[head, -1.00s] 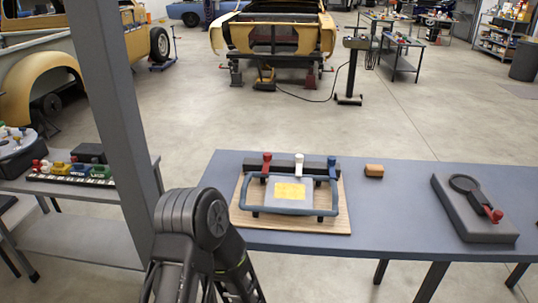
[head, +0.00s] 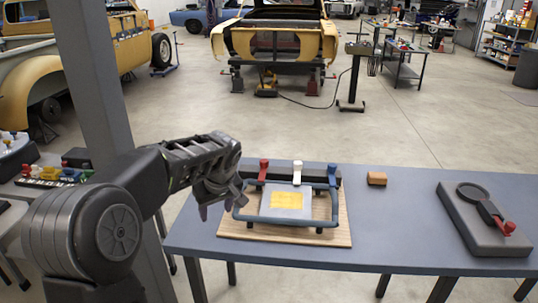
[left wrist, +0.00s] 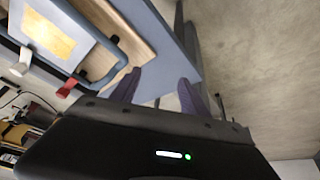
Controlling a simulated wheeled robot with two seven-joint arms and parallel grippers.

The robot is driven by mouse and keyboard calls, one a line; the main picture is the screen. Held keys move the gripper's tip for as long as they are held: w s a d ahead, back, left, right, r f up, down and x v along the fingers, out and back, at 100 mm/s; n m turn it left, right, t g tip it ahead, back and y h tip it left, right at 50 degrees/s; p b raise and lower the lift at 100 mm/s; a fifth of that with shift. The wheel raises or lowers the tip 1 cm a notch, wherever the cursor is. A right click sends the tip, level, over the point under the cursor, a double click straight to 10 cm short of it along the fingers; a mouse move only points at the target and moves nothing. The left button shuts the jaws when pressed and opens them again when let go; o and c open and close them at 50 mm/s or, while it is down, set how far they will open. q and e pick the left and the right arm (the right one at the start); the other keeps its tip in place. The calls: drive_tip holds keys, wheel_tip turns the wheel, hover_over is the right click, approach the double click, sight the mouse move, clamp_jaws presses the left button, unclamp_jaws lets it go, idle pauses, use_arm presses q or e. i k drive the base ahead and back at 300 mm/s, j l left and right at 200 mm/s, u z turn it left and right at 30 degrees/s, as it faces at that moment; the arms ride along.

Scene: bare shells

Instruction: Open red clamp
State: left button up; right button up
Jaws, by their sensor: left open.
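The red clamp (head: 263,169) stands upright at the back left of a fixture on the blue-grey table, beside a white clamp (head: 298,172) and a blue clamp (head: 332,172). In the left wrist view the red clamp (left wrist: 68,87) is at the left, next to the white clamp (left wrist: 20,63). My left gripper (head: 220,210) is open and empty, pointing down by the fixture's left edge. It is left of the red clamp and apart from it. Its two fingers (left wrist: 160,78) show spread in the left wrist view. My right gripper is not in view.
The fixture has a blue frame (head: 285,222) around a grey plate with a yellow patch, on a wooden board (head: 340,235). A small brown block (head: 377,178) lies to its right. A dark block with a red-handled ring (head: 480,240) is farther right. A grey post (head: 95,90) stands at left.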

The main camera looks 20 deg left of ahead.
sight(264, 163)
drive_tip(key=i, duration=1.3)
